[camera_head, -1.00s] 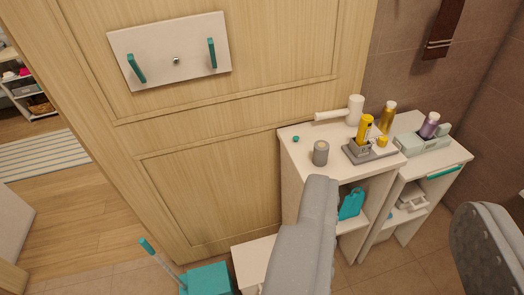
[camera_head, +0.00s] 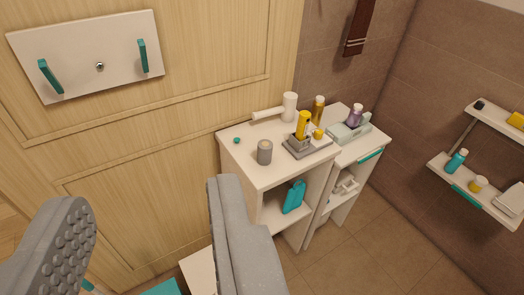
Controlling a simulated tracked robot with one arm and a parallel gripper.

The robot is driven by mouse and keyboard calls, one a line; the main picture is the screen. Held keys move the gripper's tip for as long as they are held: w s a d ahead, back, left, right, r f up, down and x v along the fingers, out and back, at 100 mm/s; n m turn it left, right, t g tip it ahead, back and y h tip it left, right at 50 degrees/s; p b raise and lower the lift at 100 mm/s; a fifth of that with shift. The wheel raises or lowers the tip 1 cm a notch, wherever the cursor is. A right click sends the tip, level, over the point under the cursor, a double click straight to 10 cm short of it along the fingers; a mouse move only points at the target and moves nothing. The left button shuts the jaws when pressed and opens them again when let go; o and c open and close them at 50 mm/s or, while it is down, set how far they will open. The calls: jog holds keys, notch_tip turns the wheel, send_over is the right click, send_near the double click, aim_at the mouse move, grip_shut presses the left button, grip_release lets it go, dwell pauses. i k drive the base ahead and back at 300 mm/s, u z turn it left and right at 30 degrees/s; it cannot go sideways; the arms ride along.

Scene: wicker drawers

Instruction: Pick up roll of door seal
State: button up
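A short grey cylinder (camera_head: 265,152), which looks like the roll of door seal, stands upright on the near part of the white cabinet top (camera_head: 238,158). My gripper (camera_head: 150,200) is open, its two grey fingers wide apart and nothing between them. The right finger's tip shows just below and left of the grey cylinder in the picture, apart from it. The cylinder is fully in view.
Beside the cylinder are a white hairdryer-like object (camera_head: 289,106), a grey tray (camera_head: 309,147) with yellow items, and a small teal object (camera_head: 237,140). A wooden door (camera_head: 150,150) stands left. Wall shelves (camera_head: 476,190) are right; floor before them is clear.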

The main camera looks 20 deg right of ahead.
aim_at(264, 146)
jog(key=u, duration=0.05)
jog(key=i, duration=1)
jog(key=z, duration=0.1)
